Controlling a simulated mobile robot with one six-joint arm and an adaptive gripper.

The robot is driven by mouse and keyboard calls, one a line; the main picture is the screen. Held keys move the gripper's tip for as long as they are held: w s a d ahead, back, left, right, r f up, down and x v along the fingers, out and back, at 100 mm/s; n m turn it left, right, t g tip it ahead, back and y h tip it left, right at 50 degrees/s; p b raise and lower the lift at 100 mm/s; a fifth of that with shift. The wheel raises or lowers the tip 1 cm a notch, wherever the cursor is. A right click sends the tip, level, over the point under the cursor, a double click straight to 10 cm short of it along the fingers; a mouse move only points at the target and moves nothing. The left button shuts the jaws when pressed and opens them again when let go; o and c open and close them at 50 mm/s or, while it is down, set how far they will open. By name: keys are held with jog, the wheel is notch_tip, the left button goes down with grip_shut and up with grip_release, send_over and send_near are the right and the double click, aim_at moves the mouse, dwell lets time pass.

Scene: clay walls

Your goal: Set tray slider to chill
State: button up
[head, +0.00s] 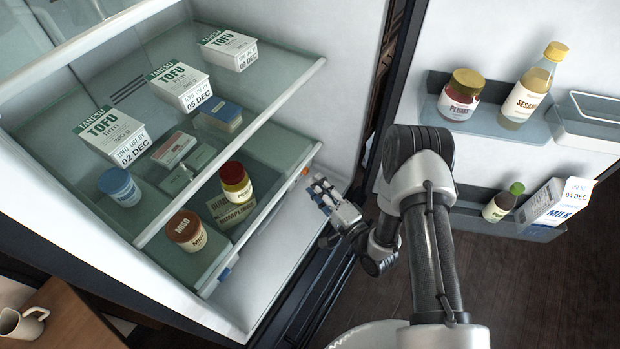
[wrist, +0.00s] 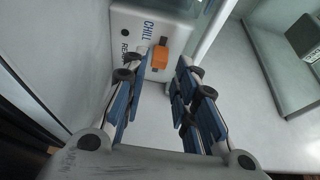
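The tray slider is a small orange knob (wrist: 160,58) on the white front end of the tray; it also shows as an orange spot in the head view (head: 306,171). Contact with the knob cannot be made out.
The glass shelf (head: 255,95) with tofu cartons (head: 180,86) lies above the tray. A red-capped jar (head: 235,182) and a miso jar (head: 187,231) stand in the tray. The open door holds bottles and a milk carton (head: 558,203) at right.

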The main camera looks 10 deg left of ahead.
jog(key=v, duration=0.7)
jog(key=shift+s, duration=0.1)
